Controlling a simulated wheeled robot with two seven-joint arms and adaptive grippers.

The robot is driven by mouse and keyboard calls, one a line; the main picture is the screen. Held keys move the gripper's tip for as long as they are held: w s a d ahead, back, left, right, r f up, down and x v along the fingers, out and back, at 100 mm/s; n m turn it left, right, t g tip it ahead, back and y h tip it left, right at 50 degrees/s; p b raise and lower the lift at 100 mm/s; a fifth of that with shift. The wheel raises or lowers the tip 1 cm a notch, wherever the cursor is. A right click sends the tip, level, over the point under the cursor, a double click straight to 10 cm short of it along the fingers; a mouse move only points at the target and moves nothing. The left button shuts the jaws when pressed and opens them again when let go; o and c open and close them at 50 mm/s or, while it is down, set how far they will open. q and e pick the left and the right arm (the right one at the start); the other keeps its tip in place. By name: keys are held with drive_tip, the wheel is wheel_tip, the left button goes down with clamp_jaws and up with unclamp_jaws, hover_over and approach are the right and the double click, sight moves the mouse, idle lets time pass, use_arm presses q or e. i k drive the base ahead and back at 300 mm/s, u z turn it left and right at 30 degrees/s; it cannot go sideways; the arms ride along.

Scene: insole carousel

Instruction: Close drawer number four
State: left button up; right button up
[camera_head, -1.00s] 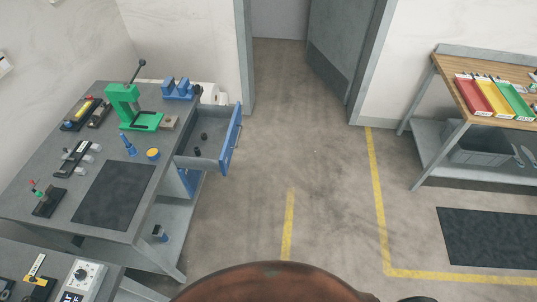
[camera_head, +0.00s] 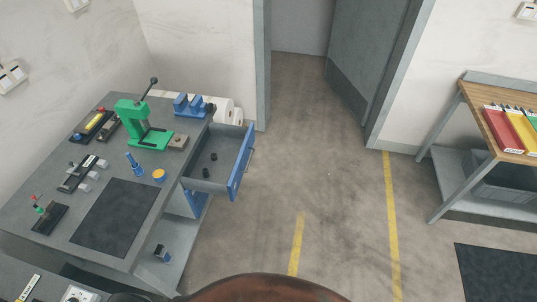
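One blue-fronted drawer (camera_head: 241,164) stands pulled out from the right side of the grey workbench (camera_head: 60,235). Its front has a bar handle and faces right, toward the open floor. Small dark round items (camera_head: 209,163) lie inside it. I cannot read a number on the drawer from here. Neither of my grippers shows in the view.
A green press (camera_head: 147,138), a blue fixture (camera_head: 190,105) and small tools stand on the bench. White rolls (camera_head: 222,110) are behind the drawer. A wooden-topped table (camera_head: 490,120) with coloured trays is at right. The floor between is clear, up to an open door (camera_head: 367,50).

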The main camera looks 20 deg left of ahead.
sight(233, 145)
drive_tip(key=z, duration=0.05)
drive_tip(key=i, duration=0.65)
drive_tip(key=u, duration=0.75)
drive_tip(key=i, duration=0.45)
drive_tip(key=z, duration=0.85)
drive_tip(key=k, duration=0.75)
drive_tip(key=u, duration=0.35)
